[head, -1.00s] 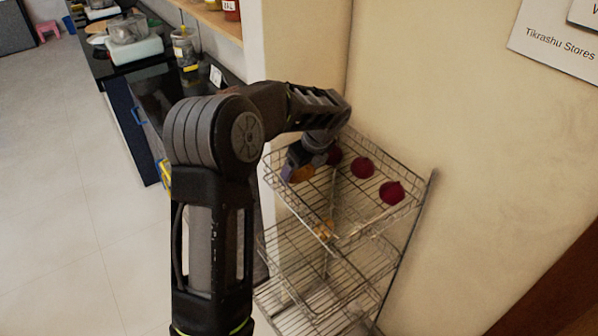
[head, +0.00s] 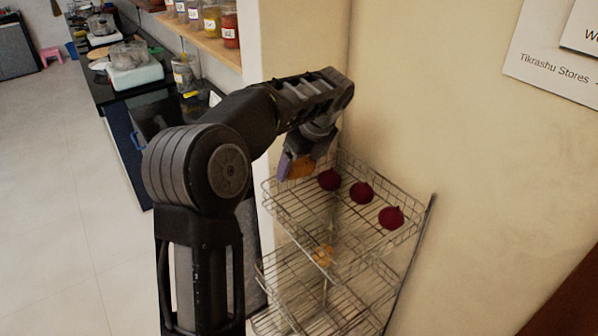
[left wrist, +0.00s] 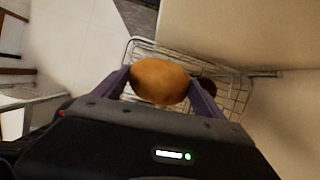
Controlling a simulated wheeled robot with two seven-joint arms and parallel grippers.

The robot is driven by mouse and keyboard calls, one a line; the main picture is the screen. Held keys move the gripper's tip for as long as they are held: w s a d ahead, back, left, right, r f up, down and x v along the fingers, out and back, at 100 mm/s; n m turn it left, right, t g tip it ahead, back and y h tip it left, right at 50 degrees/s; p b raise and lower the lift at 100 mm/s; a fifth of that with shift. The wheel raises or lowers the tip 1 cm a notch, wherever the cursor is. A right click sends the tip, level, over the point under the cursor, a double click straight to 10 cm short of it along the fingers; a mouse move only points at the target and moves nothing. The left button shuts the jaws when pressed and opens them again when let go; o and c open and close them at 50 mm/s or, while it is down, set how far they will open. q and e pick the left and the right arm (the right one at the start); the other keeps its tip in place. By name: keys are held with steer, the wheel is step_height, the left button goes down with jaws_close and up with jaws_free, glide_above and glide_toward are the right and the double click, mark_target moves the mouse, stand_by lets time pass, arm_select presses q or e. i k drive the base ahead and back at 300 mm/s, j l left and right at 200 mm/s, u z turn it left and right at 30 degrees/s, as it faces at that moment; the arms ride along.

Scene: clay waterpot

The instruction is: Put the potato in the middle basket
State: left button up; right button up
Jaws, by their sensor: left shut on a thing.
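My left gripper (head: 296,167) is shut on a brown potato (head: 301,168) and holds it above the left end of the top wire basket (head: 292,219). In the left wrist view the potato (left wrist: 160,81) sits between the two purple-grey fingers, with the wire rack (left wrist: 236,92) behind it. The middle basket (head: 276,262) is below the top one and shows partly through its wires. An orange-brown item (head: 323,254) shows there, too small to name surely. My right gripper is out of view.
Three dark red beets lie in the top basket, one of them here (head: 391,217). A wall (head: 450,120) stands close behind and right of the rack. A black counter (head: 125,90) with containers is at the left. The floor (head: 60,200) at left is clear.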

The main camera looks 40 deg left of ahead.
mark_target(360, 303)
steer(key=k+l, duration=0.1)
steer(key=l, duration=0.7)
steer(key=k+l, duration=0.15)
steer(key=l, duration=0.25)
